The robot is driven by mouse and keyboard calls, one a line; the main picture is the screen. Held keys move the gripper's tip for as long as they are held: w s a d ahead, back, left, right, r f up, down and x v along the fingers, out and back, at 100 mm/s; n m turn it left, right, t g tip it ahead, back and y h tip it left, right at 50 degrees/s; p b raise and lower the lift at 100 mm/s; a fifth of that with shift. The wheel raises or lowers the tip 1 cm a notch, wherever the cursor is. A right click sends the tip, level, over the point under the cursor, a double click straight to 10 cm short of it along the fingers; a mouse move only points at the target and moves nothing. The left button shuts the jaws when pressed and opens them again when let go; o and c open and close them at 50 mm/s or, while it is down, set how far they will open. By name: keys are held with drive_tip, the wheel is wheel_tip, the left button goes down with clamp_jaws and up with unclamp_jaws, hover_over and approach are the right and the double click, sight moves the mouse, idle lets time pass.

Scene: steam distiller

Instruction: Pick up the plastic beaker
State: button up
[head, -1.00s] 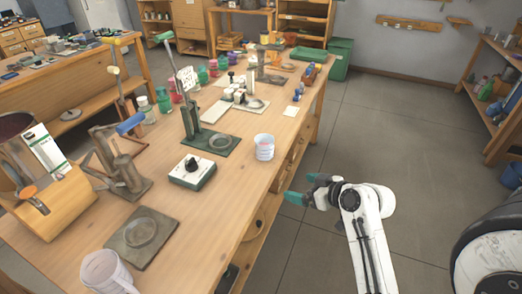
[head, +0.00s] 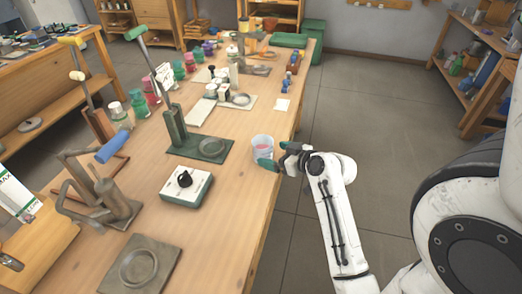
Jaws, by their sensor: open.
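A small translucent plastic beaker (head: 262,146) stands upright near the right edge of the long wooden workbench, with something pinkish showing in it. My gripper (head: 275,156) is open at the beaker's right side, with its green-tipped fingers pointing left toward it. One fingertip overlaps the beaker's lower right in the picture; I cannot tell whether it touches. The far finger is partly hidden.
Left of the beaker is a green-based press stand (head: 200,148). A white box with a black knob (head: 186,187) is nearer, beside a grey plate (head: 140,264). The workbench edge (head: 262,222) runs below my arm. Floor to the right is clear.

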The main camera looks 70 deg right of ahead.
sight(263, 150)
drive_tip(key=shift+p+x, duration=0.4)
drive_tip(key=shift+x, duration=2.75)
drive_tip(key=c, duration=1)
drive_tip(key=shift+r, duration=0.1)
drive_tip(key=shift+c, duration=0.6)
drive_tip(key=shift+r, duration=0.2)
